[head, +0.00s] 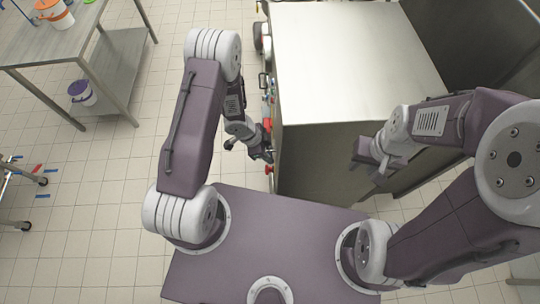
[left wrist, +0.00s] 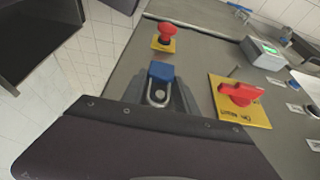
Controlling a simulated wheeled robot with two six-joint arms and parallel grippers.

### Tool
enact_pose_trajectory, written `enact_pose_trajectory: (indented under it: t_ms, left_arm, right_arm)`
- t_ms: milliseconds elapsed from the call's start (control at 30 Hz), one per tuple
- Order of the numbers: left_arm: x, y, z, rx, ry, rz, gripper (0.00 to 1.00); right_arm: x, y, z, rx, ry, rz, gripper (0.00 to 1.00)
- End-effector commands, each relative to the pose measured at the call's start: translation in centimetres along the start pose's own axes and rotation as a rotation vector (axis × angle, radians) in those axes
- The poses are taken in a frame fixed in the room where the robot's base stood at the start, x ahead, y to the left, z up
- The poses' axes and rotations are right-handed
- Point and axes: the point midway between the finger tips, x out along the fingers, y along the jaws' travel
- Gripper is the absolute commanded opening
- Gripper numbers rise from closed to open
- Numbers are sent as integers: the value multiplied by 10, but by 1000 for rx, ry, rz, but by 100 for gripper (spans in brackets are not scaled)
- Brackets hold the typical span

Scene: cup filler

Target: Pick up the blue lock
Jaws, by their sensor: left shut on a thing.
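In the left wrist view, the blue lock (left wrist: 160,72) has a blue body and a silver U-shaped shackle pointing toward the camera. My left gripper (left wrist: 161,88) is shut on the lock, with a finger on each side of it. In the head view, my left gripper (head: 266,153) is beside the left face of the metal machine, and the lock cannot be made out there. My right gripper (head: 378,160) is near the machine's front right; its jaw opening is unclear.
A table (head: 60,40) stands far left. Tiled floor between is clear.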

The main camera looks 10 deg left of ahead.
Motion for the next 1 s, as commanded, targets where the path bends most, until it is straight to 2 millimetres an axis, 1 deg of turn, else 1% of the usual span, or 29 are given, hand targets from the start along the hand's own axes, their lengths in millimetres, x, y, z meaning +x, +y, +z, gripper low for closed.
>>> enact_pose_trajectory:
  t_ms: [167, 300, 333, 467, 567, 600, 667, 700, 800, 900, 1000]
  left_arm:
    - [-2, 0, -1, 0, 1, -1, 0]
    - [-14, -1, -6, 2, 1, -3, 0]
    - [-15, -1, -2, -3, 0, -3, 0]
    - [-24, -1, 25, -8, 0, -3, 0]
    - [-36, -1, 53, -10, 0, -5, 0]
    - [-42, -2, 66, -12, 0, -6, 0]
    - [-51, -1, 86, -11, 0, -5, 0]
    - [-58, -1, 97, -9, 0, -5, 0]
    - [-69, -1, 123, -8, 0, -4, 0]
    - [-77, 0, 142, -6, 0, -3, 0]
    - [-81, 0, 154, -3, 0, -2, 0]
  right_arm:
    - [0, 0, 0, 0, 0, 0, 34]
    - [1, 0, 0, 0, 0, 0, 34]
    - [3, 0, 0, 0, 0, 0, 34]
    - [11, 0, 1, 0, 0, 0, 34]
    - [15, 0, 2, 0, 0, 0, 34]
    - [15, 0, 2, 0, 0, 0, 34]
    - [15, 0, 2, 0, 0, 0, 34]
    - [13, 0, 1, 0, 0, 0, 34]
    - [10, 0, 1, 0, 0, 0, 34]
    - [7, 0, 1, 0, 0, 0, 34]
    - [6, 0, 1, 0, 0, 0, 34]
